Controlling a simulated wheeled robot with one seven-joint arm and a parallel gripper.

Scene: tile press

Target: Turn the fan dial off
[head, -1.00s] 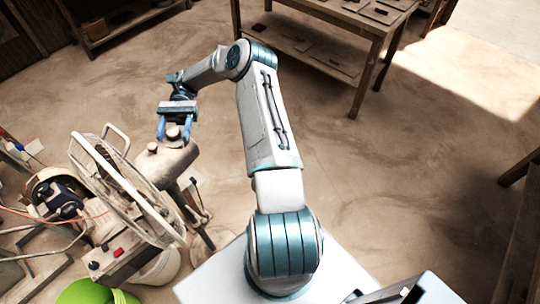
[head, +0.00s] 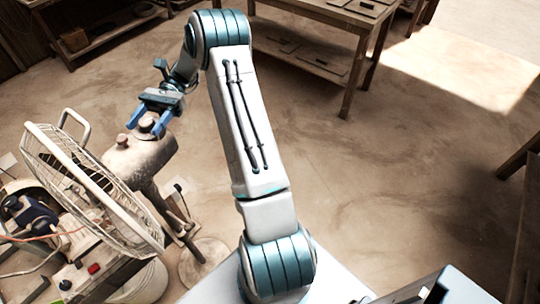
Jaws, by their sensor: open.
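The pedestal fan has a dusty brown motor housing (head: 138,160) with two small knobs on top. The larger grey knob (head: 149,127) sits at the back, and a smaller reddish knob (head: 122,141) sits to its left. I cannot tell from their markings which is the dial or how it is set. My gripper (head: 148,124) is open, its two blue fingers pointing down towards the housing. In the picture the fingers lie on either side of the grey knob. Whether they touch it cannot be told.
The fan's wire cage (head: 85,185) stands left of the housing, close to the gripper. A box with a red button (head: 93,268) is at the lower left. A wooden table (head: 310,50) stands at the back. The floor to the right of my arm is clear.

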